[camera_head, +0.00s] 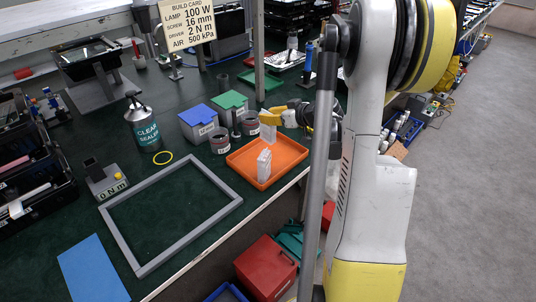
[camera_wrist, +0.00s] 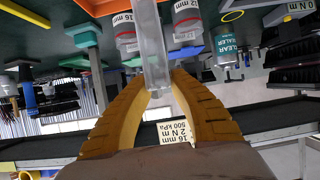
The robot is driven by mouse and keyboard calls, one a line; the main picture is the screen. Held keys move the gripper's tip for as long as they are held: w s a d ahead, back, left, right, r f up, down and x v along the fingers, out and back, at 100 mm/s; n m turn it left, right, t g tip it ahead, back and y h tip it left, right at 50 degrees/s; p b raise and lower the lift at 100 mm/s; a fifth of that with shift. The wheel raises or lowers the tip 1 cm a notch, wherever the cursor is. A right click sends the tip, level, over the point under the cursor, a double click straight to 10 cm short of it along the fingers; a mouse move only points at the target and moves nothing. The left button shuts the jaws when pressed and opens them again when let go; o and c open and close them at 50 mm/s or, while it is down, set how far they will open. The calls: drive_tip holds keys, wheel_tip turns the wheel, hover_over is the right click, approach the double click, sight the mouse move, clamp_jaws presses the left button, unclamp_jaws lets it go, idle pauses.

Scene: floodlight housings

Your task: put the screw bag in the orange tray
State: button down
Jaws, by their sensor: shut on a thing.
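My gripper (camera_head: 270,119) has its yellow fingers shut on a pale, see-through screw bag (camera_head: 267,133). The bag hangs below the fingers, over the back part of the orange tray (camera_head: 288,152). In the wrist view the bag (camera_wrist: 151,45) is a clear upright strip between the ribbed fingers (camera_wrist: 158,90); its contents cannot be made out. The tray's orange edge (camera_wrist: 94,40) also shows there. Another whitish packet (camera_head: 264,166) stands upright in the tray, towards its left side.
Two grey tins (camera_head: 220,143) stand just left of the tray, with blue-lidded (camera_head: 199,122) and green-lidded boxes (camera_head: 229,104) behind. A grey frame (camera_head: 170,212) lies front left. The tray's right half is bare. The bench edge runs close along the tray's front.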

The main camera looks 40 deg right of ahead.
sight(268, 137)
wheel_tip(268, 137, down, 10)
drive_tip(key=b, duration=0.4)
drive_tip(key=shift+r, duration=0.35)
drive_tip(key=c, duration=1.3)
unclamp_jaws()
drive_tip(key=shift+o, duration=0.2)
